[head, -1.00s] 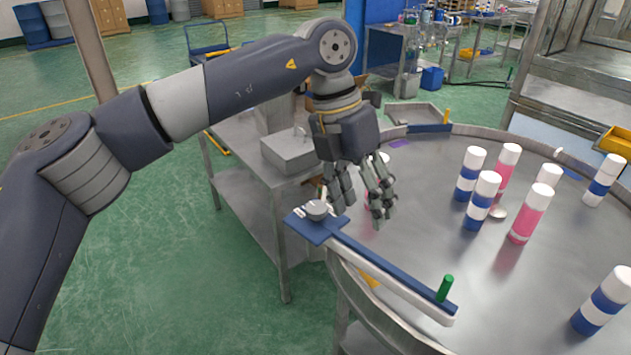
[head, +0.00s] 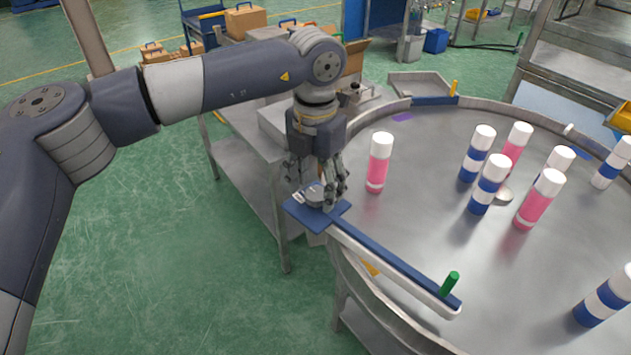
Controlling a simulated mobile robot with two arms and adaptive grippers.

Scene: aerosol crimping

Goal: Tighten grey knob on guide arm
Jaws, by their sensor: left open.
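The grey knob (head: 315,194) sits on the blue plate at the left end of the guide arm (head: 392,262), at the rim of the round table. My left gripper (head: 318,196) points down over the knob, with its fingers open on either side of it. The fingers partly hide the knob, and I cannot tell whether they touch it. A green peg (head: 450,284) stands upright at the guide arm's other end. My right gripper is not in view.
The round metal table (head: 420,180) holds several upright cans, pink and blue-white. A pink can (head: 379,163) stands just right of my left gripper. A metal side table (head: 240,155) stands behind my left arm. Green floor is clear at the lower left.

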